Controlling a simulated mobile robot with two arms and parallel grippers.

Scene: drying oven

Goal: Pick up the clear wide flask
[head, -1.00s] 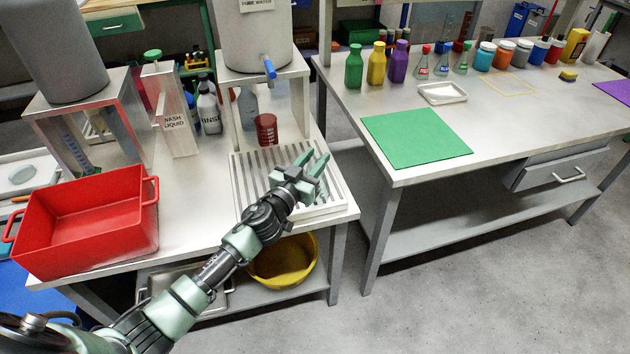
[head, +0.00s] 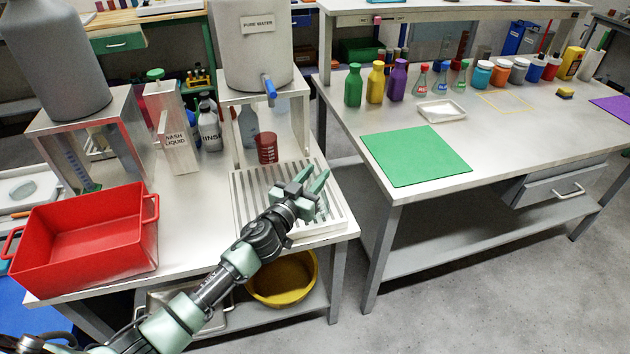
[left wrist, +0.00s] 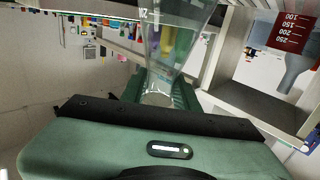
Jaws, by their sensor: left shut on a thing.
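My left gripper (head: 316,181) is over the right part of the white slatted drying rack, at the near end of the left bench. In the left wrist view its green fingers (left wrist: 158,92) are closed around a clear flask (left wrist: 172,48). The flask is see-through and widens away from the fingers, with small white markings near the picture's top edge. In the head view I cannot make out the clear flask against the rack. My right gripper is not in view.
A red bin (head: 95,250) stands left. The right bench holds a green mat (head: 415,155) and several bottles; a floor gap separates the benches.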

